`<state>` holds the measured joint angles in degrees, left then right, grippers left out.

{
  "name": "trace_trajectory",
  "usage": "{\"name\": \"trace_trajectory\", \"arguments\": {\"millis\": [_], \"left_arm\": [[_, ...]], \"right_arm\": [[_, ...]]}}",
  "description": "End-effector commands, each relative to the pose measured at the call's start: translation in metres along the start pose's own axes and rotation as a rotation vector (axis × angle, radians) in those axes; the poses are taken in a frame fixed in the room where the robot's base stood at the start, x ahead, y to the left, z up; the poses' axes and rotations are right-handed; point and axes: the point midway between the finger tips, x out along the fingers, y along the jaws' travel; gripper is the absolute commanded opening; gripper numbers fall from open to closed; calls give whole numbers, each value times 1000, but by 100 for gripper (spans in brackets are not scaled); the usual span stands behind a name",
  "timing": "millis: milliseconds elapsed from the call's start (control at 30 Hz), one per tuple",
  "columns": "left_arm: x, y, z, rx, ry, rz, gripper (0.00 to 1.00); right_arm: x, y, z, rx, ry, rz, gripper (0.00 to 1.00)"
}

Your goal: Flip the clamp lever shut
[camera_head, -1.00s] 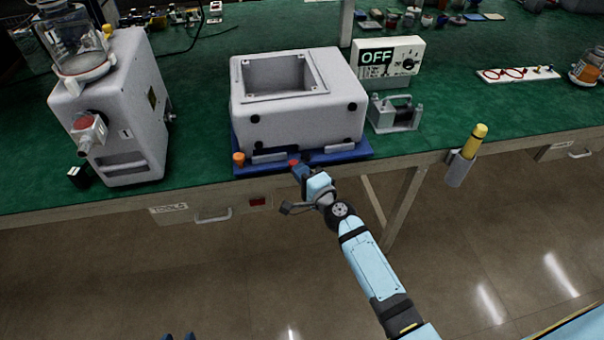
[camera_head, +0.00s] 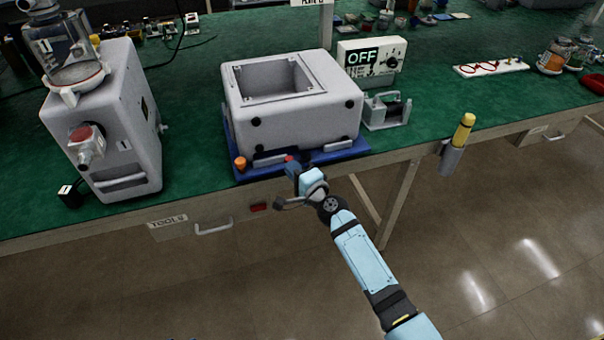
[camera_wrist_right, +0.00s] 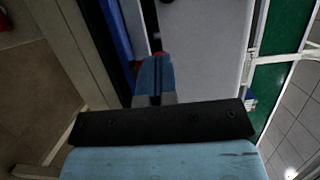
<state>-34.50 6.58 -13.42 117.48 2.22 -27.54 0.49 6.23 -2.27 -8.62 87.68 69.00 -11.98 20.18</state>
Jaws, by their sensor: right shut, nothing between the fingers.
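The clamp lever is mostly hidden; a small red tip (camera_head: 289,158), which seems to be part of it, shows at the front edge of the blue base plate (camera_head: 347,153). The base plate carries a grey box-shaped housing (camera_head: 300,127) with a square opening on top. My right gripper (camera_head: 292,168) is at the front of the plate, right by the red tip. In the right wrist view the shut fingers (camera_wrist_right: 155,78) point at the red tip (camera_wrist_right: 159,54), close to it; I cannot tell whether they touch. My left gripper is out of view.
An orange knob (camera_head: 240,163) sits at the plate's front left corner. A grey canister machine (camera_head: 105,130) stands to the left. A meter reading OFF (camera_head: 372,58) and a grey handled part (camera_head: 386,111) are to the right. A yellow-handled tool (camera_head: 462,132) hangs at the table edge.

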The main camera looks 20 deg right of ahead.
Motion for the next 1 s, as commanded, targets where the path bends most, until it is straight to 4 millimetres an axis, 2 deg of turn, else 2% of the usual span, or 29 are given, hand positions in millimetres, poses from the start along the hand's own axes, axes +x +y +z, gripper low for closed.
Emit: {"name": "trace_trajectory", "arguments": {"millis": [233,700,1000], "left_arm": [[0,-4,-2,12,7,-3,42],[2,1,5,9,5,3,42],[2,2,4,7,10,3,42]], "right_arm": [[9,0,5,-1,-13,1,0],[35,1,13,-2,-12,1,0],[45,-2,14,-1,-12,-3,0]]}}
